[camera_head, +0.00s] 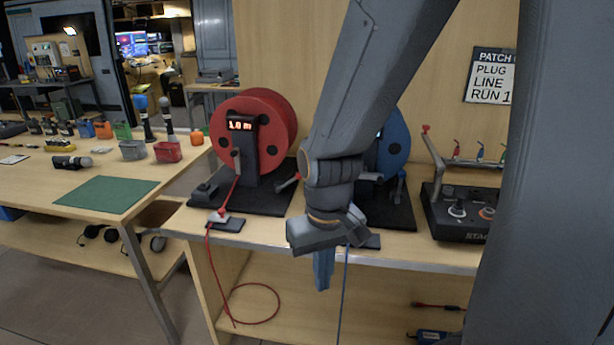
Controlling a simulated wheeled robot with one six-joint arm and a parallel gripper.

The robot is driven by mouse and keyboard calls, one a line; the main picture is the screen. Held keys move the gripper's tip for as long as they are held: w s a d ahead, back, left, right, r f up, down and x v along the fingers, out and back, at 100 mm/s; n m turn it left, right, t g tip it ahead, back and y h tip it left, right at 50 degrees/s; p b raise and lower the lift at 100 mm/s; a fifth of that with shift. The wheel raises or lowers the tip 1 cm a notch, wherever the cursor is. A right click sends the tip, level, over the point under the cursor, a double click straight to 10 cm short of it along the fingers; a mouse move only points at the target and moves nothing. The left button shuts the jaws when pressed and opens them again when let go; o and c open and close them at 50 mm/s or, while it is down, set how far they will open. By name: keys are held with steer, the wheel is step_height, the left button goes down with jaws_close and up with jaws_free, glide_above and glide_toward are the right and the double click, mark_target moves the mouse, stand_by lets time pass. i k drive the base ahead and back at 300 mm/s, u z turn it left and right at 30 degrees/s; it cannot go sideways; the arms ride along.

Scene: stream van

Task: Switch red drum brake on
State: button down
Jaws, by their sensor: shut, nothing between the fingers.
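The red drum (282,112) stands on a black base plate (262,203) on the bench, left of my arm. Its upright post carries a lit display (240,124) that appears to read 1.0 m. A small grey lever (236,158) shows on the post, and a small dark block (204,192) sits at the base's left. A red-tipped handle (289,183) sticks out at the right. I cannot tell which part is the brake, or its setting. My gripper (322,284) is shut and empty, pointing down in front of the bench edge, right of the red drum and apart from it.
A blue drum (394,145) stands behind my arm, partly hidden. A red cable (208,262) and a blue cable (345,290) hang over the bench front (270,242). A control box (459,212) is at the right. The left table (35,190) holds microphones and small boxes.

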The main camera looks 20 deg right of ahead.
mark_target(290, 182)
steer(key=u, duration=0.7)
steer(key=k, duration=0.9)
steer(key=z, duration=1.1)
steer(key=i, duration=1)
steer(key=u, duration=0.05)
